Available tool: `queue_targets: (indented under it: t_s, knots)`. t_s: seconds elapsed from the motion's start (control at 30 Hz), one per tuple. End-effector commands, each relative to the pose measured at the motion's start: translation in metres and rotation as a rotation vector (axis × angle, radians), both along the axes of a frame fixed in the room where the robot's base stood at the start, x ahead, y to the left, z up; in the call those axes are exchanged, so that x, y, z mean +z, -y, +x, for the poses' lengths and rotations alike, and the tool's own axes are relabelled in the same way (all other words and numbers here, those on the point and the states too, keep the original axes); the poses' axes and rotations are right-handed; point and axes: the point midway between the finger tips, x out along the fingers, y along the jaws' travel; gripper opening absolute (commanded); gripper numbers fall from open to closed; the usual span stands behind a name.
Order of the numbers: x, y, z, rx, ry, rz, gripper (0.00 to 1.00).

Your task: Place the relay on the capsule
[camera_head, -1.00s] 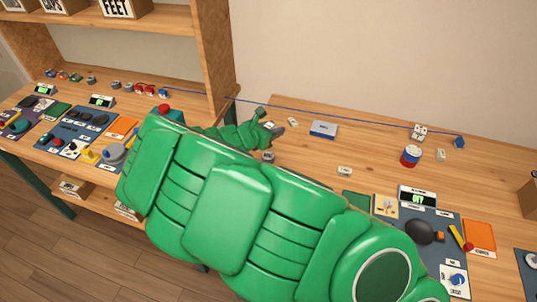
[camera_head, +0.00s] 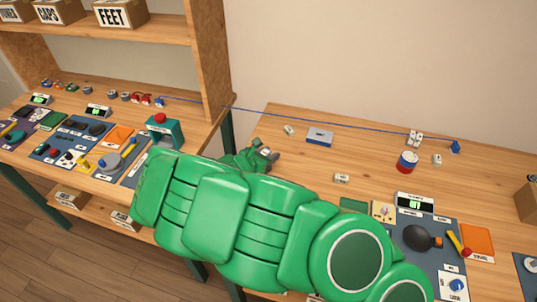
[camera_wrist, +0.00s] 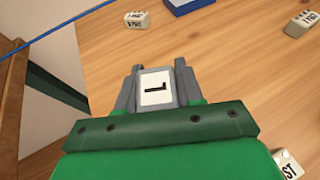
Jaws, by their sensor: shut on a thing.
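My gripper (camera_wrist: 156,78) is shut on a small grey block with a white face and a black mark, which I take to be the relay (camera_wrist: 157,88). The block sits between the two grey fingers in the wrist view. In the head view my gripper (camera_head: 266,154) is low near the left part of the right-hand table. I cannot tell for sure which thing is the capsule. A small round grey part seen earlier at this spot is now hidden by my gripper.
White labelled blocks (camera_head: 342,177) (camera_head: 288,130) and a blue box (camera_head: 319,137) stand nearby. A red, white and blue cylinder (camera_head: 407,162) is farther right. A blue cable (camera_head: 330,122) runs along the back. The left table (camera_head: 193,111) is separate, with a gap between.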

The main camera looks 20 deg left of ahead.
Motion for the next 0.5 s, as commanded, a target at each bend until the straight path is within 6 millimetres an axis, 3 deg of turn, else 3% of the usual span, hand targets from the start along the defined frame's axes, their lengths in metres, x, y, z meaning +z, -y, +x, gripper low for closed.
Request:
queue_targets:
  t_s: [0.3, 0.33, 0.5]
  knots:
    - [-0.0016, -0.0001, 0.0003, 0.000, 0.001, 0.000, 0.03]
    - [-0.0015, -0.0002, 0.0003, 0.000, 0.001, 0.000, 0.39]
    - [-0.0012, -0.0003, 0.0003, 0.000, 0.001, 0.000, 0.62]
